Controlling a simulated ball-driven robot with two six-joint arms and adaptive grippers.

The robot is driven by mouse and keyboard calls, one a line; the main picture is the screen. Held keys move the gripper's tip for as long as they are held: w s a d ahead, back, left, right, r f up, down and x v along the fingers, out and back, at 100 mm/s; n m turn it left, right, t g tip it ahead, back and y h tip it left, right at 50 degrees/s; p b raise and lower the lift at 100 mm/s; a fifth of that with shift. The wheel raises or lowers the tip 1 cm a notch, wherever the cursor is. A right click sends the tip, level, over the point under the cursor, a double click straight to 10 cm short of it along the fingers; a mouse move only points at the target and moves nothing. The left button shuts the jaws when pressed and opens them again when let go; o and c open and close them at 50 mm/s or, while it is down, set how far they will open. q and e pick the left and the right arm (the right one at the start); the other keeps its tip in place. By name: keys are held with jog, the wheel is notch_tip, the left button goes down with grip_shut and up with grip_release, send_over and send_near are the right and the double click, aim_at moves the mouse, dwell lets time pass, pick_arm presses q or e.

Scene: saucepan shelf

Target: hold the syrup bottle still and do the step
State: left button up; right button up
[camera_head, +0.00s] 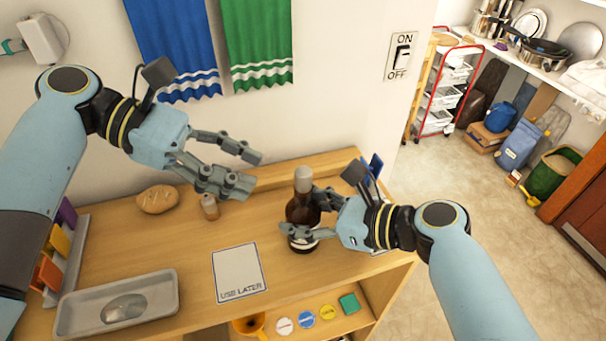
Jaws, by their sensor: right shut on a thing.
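The syrup bottle (300,208) is dark brown with a grey cap and stands upright on the wooden shelf top, right of the middle. My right gripper (300,211) is shut on the bottle, with its fingers around the body; they hide part of its front and right side. My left gripper (247,172) is in the air, left of the bottle and apart from it.
A "USE LATER" card (239,272) lies left of the bottle. A small jar (209,207), a bread roll (157,199) and a metal tray (117,303) are further left. Coloured discs (306,319) lie on the lower shelf. A wall with towels (258,45) stands behind.

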aim_at(303, 182)
pick_arm(q)
jog(key=shift+n, duration=0.4)
jog(key=shift+w+d+f, duration=0.35)
jog(key=shift+d+f, duration=0.05)
jog(key=shift+d, duration=0.75)
jog(key=shift+w+d+f, duration=0.35)
jog(key=shift+d+f, duration=0.1)
jog(key=shift+d, duration=0.65)
jog(key=shift+w+d+f, duration=0.35)
jog(key=shift+d+f, duration=0.05)
jog(key=shift+d, duration=0.75)
grip_shut()
